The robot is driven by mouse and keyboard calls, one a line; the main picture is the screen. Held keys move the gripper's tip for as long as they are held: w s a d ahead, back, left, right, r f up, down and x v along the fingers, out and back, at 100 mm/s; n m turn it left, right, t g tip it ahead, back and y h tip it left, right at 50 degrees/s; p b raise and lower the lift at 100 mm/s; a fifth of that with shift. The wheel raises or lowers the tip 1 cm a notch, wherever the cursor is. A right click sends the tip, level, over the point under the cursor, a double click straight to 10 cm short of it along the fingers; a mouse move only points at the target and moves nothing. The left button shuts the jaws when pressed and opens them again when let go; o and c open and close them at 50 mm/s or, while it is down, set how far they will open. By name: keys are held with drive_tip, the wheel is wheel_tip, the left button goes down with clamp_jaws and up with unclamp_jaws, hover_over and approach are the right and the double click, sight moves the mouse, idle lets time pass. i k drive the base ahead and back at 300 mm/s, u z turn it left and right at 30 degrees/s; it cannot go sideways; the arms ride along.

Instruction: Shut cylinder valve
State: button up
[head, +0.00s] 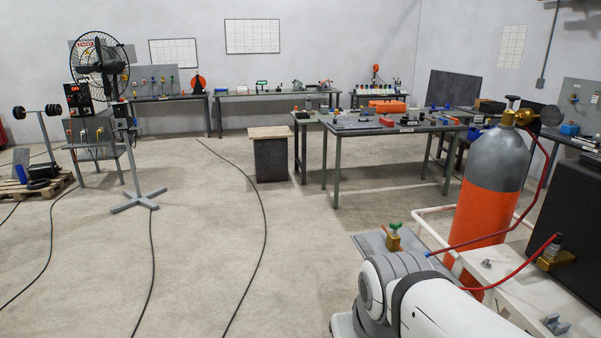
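The gas cylinder (482,228) stands upright at the right, orange below and grey above. A brass valve body (523,118) sits on top of it, with a black handle (512,99) above and a round grey disc beside it that looks like a gauge. A red hose runs down from the valve side. I cannot tell from this view whether the valve is open or shut. A white and grey link of my arm shows at the bottom, in front of the cylinder and apart from its valve. My gripper does not show.
A white cart (577,303) with a black box (568,225) stands right of the cylinder. A small brass valve with a green handle (395,227) sits left of it. Workbenches (335,175) line the back. The floor at centre is open, with black cables (265,220) across it.

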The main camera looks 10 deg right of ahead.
sight(512, 99)
drive_tip(key=z, duration=0.05)
drive_tip(key=i, duration=3.5)
drive_tip(key=z, duration=2.8)
